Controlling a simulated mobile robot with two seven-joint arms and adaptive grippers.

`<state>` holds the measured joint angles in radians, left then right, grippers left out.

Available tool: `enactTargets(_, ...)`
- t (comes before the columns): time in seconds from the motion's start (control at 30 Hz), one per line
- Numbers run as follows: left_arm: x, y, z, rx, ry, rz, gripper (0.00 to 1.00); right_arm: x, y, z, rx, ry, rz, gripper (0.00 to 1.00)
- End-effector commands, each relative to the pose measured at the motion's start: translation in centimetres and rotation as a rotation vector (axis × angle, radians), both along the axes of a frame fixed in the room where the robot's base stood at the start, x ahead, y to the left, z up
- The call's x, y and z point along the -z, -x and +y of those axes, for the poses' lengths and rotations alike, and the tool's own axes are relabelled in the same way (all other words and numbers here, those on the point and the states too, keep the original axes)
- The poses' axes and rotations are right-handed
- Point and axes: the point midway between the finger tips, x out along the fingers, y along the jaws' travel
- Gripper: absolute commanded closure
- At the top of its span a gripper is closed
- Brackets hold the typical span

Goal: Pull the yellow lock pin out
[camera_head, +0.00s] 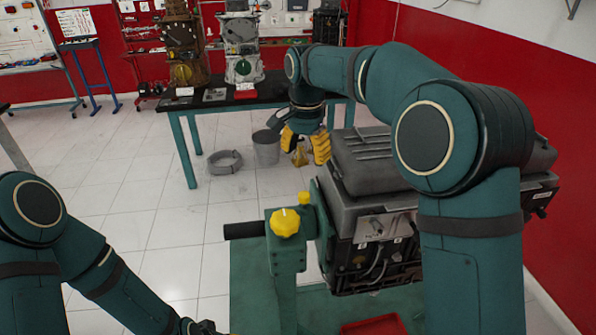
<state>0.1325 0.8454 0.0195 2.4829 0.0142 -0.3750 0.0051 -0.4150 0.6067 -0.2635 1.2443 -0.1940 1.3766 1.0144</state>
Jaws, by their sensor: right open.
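A yellow lobed knob (285,222) sits on the front of the green engine stand post (287,256). A smaller yellow piece (304,198) shows just behind it, at the top of the post. I cannot tell which of the two is the lock pin; no pin shaft shows. My right gripper (306,148), with yellow fingers, hangs open and empty above and beyond the post, apart from both yellow parts. My left arm comes in at the lower left, and its gripper (207,328) is mostly cut off by the bottom edge.
A grey engine (365,180) is mounted right of the post, partly hidden by my right arm. A black handle (243,230) sticks out left. A red tray (373,325) lies below. A dark-topped table (220,100) with engine parts, a bucket (266,148) and a coil (225,162) are behind. Floor at left is clear.

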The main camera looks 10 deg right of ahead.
Motion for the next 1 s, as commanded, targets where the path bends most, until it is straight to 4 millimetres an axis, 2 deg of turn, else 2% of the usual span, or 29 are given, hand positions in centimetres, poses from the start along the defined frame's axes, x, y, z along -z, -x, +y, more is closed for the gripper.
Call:
enactTargets(0.1, -0.1, 0.1, 0.1, -0.001, -0.001, 0.001, 0.53, -0.7, 0.1, 0.0, 0.01, 0.004, 0.001, 0.37)
enactTargets(0.27, 0.2, 0.1, 0.0, -0.001, -0.001, 0.001, 0.53, 0.6, 0.1, -0.1, 0.012, 0.006, 0.004, 0.37)
enactTargets(0.7, 1.7, 0.1, 0.0, 0.0, -0.004, 0.003, 0.53, 8.9, 0.2, -0.1, 0.011, 0.005, 0.005, 0.37)
enactTargets(0.9, 2.0, 0.2, -0.1, 0.003, -0.002, 0.006, 0.53, 11.7, 0.2, -0.1, 0.011, 0.005, 0.004, 0.37)
enactTargets(1.0, 2.1, 0.2, -0.1, 0.003, -0.002, 0.007, 0.53, 12.5, 0.2, -0.1, 0.011, 0.004, 0.003, 0.37)
